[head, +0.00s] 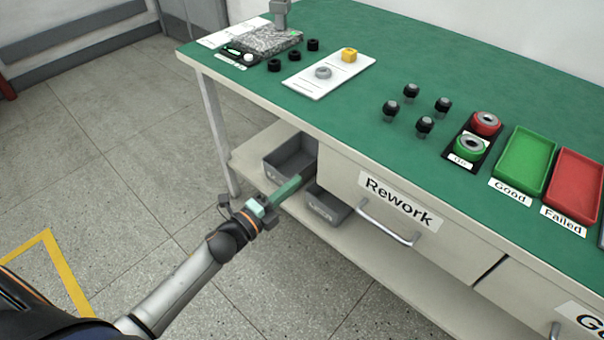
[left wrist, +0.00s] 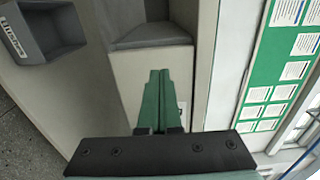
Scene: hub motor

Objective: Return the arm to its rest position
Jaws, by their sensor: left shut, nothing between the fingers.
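My left arm comes in from the lower left in the head view. My left gripper (head: 290,188) has long green fingers, shut together with nothing between them. It is in front of the bench's lower shelf, near the grey bins. In the left wrist view the closed green fingers (left wrist: 155,100) point toward the pale bench side. My right gripper is not in view.
The green-topped workbench (head: 400,55) has a Rework drawer (head: 385,200), shut. A grey bin (head: 292,160) and another bin (head: 326,207) sit on the lower shelf (head: 256,150). A green tray (head: 524,165) and a red tray (head: 574,185) stand on top. The floor at left is clear.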

